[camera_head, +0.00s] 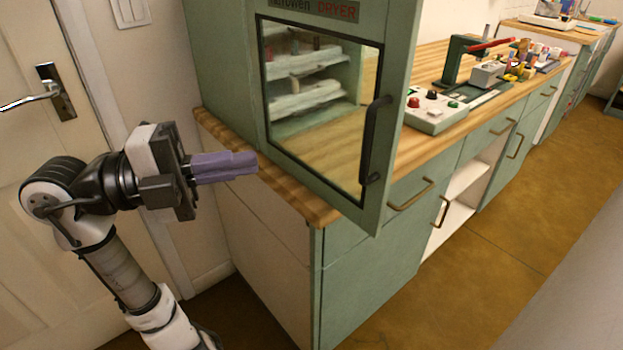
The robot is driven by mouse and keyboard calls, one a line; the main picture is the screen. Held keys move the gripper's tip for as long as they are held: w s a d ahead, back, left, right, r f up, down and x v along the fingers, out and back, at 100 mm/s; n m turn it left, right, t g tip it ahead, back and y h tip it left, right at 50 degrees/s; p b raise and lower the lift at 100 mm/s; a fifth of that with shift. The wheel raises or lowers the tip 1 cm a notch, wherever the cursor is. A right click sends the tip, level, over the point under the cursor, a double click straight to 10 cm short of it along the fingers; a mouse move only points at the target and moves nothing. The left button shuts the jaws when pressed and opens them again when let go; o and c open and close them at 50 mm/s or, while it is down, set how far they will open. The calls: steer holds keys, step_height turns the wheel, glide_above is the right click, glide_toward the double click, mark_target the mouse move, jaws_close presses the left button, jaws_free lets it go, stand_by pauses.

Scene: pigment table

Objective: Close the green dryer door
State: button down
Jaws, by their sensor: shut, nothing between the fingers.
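The green dryer door (320,188) has a large dark-framed window and a dark vertical handle (371,140) on its right side. It appears ajar, with its lower right corner jutting out past the counter's front edge. Shelves with white trays (305,95) show through the glass. The dryer body (222,60) stands on the wooden counter, and its green side is left of the door. My gripper (256,163), with purple fingers, is shut and empty. In the picture it is left of the door, near the counter's left end, pointing right. I see no contact with the door.
The wooden counter (211,128) has green and cream cabinets below. Right of the dryer are a control box (430,112), a green stand (462,60) and several small bottles. A room door (40,170) is at the left. Open floor (480,265) lies at the right.

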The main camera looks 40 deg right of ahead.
steer(key=s+d+f+m+g+y+p, duration=0.1)
steer(key=s+d+p, duration=0.2)
steer(key=d, duration=0.9)
steer(key=shift+s+p, duration=0.35)
steer(key=shift+s, duration=0.6)
steer(key=shift+d, duration=0.15)
